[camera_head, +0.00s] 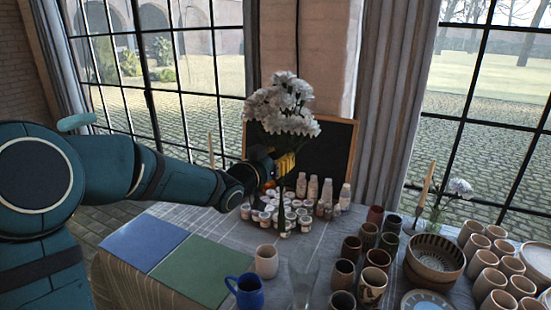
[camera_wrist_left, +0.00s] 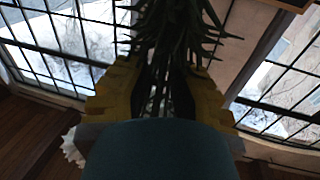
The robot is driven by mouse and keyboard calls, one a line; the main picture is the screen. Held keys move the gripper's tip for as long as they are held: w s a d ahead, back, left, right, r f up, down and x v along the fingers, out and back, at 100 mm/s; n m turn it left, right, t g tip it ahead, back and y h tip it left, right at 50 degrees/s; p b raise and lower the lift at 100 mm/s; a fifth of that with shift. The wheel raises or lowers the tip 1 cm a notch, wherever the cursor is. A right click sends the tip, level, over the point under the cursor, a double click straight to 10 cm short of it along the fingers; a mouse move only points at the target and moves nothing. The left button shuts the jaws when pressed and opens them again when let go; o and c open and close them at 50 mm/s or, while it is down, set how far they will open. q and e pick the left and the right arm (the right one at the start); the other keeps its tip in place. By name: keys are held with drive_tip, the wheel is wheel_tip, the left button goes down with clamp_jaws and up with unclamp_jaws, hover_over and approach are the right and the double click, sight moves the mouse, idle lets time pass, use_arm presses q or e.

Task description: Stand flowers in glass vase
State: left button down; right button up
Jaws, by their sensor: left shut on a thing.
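A bunch of white flowers (camera_head: 283,105) stands upright in my left gripper (camera_head: 283,168), above the back of the table. The yellow fingers of my left gripper (camera_wrist_left: 158,90) are shut on the stems, and the stems and leaves (camera_wrist_left: 178,35) show in the left wrist view. The stem ends hang down in front of the small jars. A clear glass vase (camera_head: 304,285) stands at the front of the table, faint and cut off by the lower edge of the picture. The flowers are up and behind it, apart from it. My right gripper is not in view.
Small paint jars (camera_head: 268,217) and pale bottles (camera_head: 312,188) stand below the flowers. A blue mug (camera_head: 246,291) and a beige cup (camera_head: 266,261) stand left of the vase, dark cups (camera_head: 351,248) right of it. Blue (camera_head: 145,240) and green (camera_head: 203,270) mats lie left.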

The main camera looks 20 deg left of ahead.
use_arm(q)
drive_tip(key=shift+s+d, duration=2.5)
drive_tip(key=shift+d, duration=2.05)
wheel_tip(320, 180, down, 20)
drive_tip(key=b, duration=0.8)
drive_tip(key=c, duration=0.8)
unclamp_jaws()
drive_tip(key=shift+c, duration=0.2)
